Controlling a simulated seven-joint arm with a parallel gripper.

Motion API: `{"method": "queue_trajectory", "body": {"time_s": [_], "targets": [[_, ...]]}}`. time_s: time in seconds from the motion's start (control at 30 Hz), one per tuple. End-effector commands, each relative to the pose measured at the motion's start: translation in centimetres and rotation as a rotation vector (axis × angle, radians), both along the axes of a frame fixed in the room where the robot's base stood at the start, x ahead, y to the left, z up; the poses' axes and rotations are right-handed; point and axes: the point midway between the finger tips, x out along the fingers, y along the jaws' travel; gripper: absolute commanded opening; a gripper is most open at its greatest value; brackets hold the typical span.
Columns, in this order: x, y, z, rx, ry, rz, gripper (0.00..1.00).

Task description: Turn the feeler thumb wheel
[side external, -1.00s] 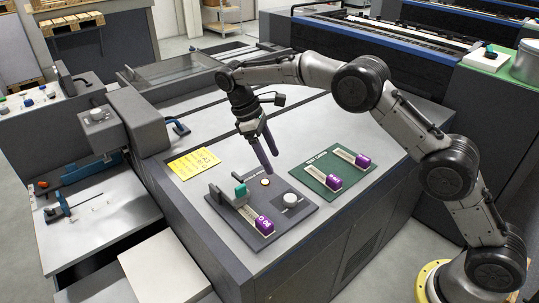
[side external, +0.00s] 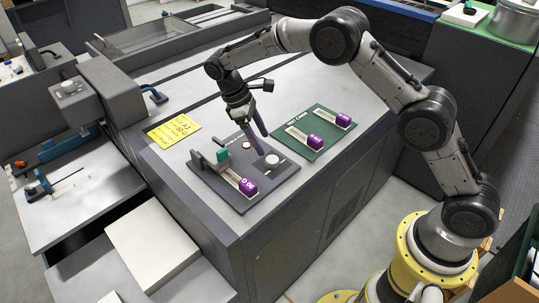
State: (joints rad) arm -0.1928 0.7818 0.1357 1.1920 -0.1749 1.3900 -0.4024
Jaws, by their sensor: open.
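A dark grey plate (side external: 205,178) lies on the grey machine top and carries the feeler parts. A pale round knob (side external: 272,160) sits on its right part, and a small teal piece (side external: 222,155) on a grey block (side external: 209,163) stands at its left. I cannot tell for sure which of them is the thumb wheel. A purple tag (side external: 248,186) sits at the front of a pale strip on the plate. My gripper (side external: 263,146) points down, its dark purple fingers apart and empty. The fingertips are just above and left of the pale knob; contact cannot be told.
A green board (side external: 314,147) with two purple-tagged strips (side external: 314,142) lies right of the plate. A yellow note (side external: 174,129) lies behind and left. A small lit button (side external: 247,145) is close to the fingers. The machine top behind is mostly clear.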

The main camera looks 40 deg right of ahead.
Motion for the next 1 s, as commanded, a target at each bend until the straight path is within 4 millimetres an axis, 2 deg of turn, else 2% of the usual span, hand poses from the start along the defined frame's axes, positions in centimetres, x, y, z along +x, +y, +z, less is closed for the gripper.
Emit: {"method": "queue_trajectory", "body": {"time_s": [0.2,0.4,0.8,0.87,1.0], "targets": [[-1.3,-1.0,-3.7,0.000,0.002,0.000,0.78],[-2.0,-1.5,-5.8,0.000,0.001,0.001,0.78],[-2.1,-1.7,-6.5,0.001,-0.001,0.000,0.78],[-2.1,-1.7,-6.5,0.001,-0.001,0.000,0.69],[-2.1,-1.7,-6.5,0.001,-0.001,0.000,0.44]]}}
